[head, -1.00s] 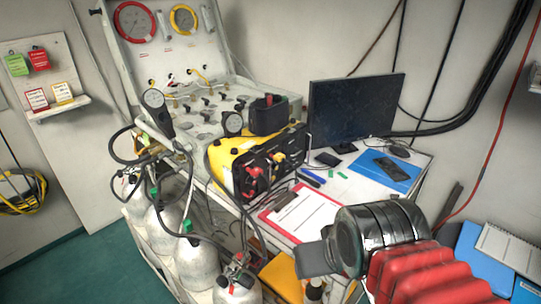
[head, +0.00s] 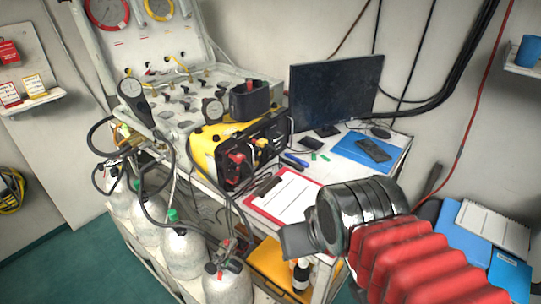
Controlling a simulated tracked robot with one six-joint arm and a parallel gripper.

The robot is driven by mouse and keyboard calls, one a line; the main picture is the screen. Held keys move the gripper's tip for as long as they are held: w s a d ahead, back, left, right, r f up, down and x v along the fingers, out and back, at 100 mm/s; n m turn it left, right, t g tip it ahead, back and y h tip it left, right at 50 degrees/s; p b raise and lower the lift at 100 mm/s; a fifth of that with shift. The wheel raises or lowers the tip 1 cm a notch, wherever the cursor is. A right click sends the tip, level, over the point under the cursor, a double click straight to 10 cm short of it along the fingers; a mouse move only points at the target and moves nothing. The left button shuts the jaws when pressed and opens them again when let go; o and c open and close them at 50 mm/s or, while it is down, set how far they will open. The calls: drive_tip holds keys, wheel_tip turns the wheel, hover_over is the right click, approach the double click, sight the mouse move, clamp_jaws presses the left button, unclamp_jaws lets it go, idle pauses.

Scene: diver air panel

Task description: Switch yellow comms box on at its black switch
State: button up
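The yellow comms box (head: 207,137) stands on the white desk, left of the monitor, with its black front panel (head: 236,172) facing my side. Red and yellow parts show on that panel, with cables around it. I cannot make out its black switch at this size. My gripper (head: 298,241) is at the lower right of the head view, in front of the desk edge and apart from the box. One dark flat finger shows, pointing left; whether it is open or shut is hidden.
A clipboard (head: 292,197) lies on the desk between the box and my gripper. The monitor (head: 335,95) and a blue folder (head: 355,149) are behind. Grey cylinders (head: 182,252) with hoses stand at lower left. The gauge panel (head: 145,50) rises behind the box.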

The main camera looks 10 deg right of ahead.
clamp_jaws()
idle(1.3)
